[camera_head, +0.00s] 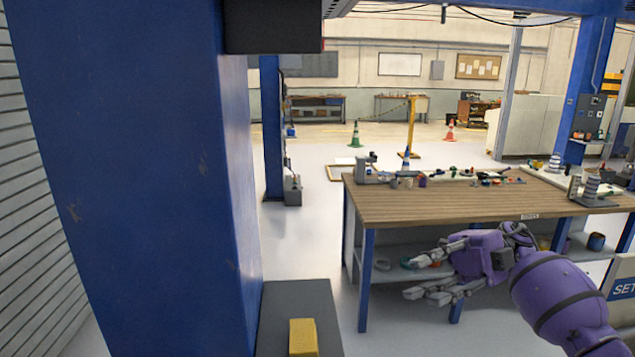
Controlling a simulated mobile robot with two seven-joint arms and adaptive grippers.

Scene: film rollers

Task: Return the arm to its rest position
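My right arm, purple with grey joints, comes in from the lower right. Its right gripper (424,277) points left, in front of the wooden workbench (450,203) and its lower shelf. The fingers are spread apart, and nothing shows between them. My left gripper and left arm do not show.
A large blue column (130,170) fills the left side. A dark grey block (272,315) with a yellow object (303,337) stands at the bottom. The workbench top carries several small parts and stands. Open pale floor (310,235) lies between column and bench.

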